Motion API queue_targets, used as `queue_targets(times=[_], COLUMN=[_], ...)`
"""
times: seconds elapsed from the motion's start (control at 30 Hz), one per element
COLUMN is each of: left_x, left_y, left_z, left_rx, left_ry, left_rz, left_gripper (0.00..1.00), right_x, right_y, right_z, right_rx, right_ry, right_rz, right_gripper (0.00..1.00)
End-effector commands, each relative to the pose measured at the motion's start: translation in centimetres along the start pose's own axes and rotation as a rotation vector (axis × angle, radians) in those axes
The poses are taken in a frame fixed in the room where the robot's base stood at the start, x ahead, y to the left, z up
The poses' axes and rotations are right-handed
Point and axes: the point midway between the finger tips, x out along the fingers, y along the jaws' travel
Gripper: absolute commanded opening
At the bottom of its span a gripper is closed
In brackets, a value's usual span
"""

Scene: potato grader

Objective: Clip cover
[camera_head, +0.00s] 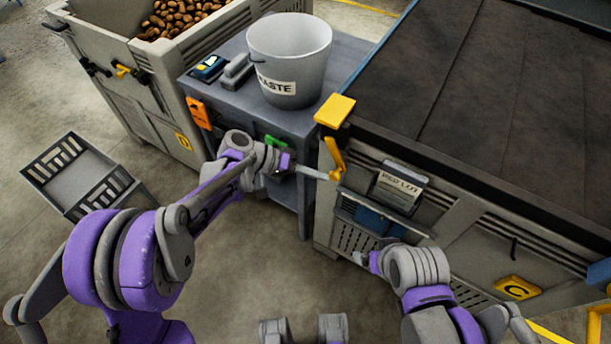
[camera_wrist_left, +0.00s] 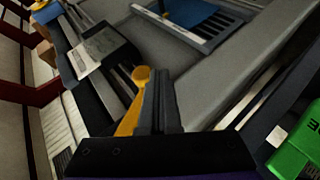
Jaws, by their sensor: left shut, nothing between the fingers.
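A dark cover (camera_head: 470,80) lies over the top of the grey crate (camera_head: 460,235) on the right, with a yellow corner piece (camera_head: 335,111) at its near left corner. Below that corner a yellow clip lever (camera_head: 334,156) hangs on the crate's front side. My left gripper (camera_head: 328,175) is shut and empty, its tips at the lower end of the lever. In the left wrist view the lever (camera_wrist_left: 133,103) stands right beside the shut fingers (camera_wrist_left: 160,98); whether they touch I cannot tell. My right gripper (camera_head: 361,258) is low before the crate front, its fingers too small to read.
A lot card (camera_head: 399,188) and a blue item (camera_head: 374,221) sit on the crate front, right of the lever. A grey bench (camera_head: 240,105) with a white bucket (camera_head: 288,62) stands left, beside a potato crate (camera_head: 110,55). An empty basket (camera_head: 80,178) is on the floor.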

Motion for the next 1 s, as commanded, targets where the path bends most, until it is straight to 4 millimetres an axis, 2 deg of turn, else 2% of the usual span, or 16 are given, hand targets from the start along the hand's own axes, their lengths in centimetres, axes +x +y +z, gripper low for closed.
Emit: queue_targets(times=[0.03,0.4,1.0], left_x=[0.6,2.4,3.6], left_y=[-0.3,1.9,6.6], left_z=[0.3,1.0,1.1], left_rx=[-0.023,-0.185,-0.448], left_ry=[0.004,0.041,0.098], left_rz=[0.042,0.353,0.854], left_gripper=[0.00,0.00,0.00], right_x=[1.1,5.3,11.6], right_y=[0.0,0.0,0.0], right_z=[0.5,2.5,4.7], right_rx=[0.000,0.000,0.000], right_ry=[-0.004,-0.020,-0.042], right_rz=[0.000,0.000,0.000], right_gripper=[0.88,0.88,0.88])
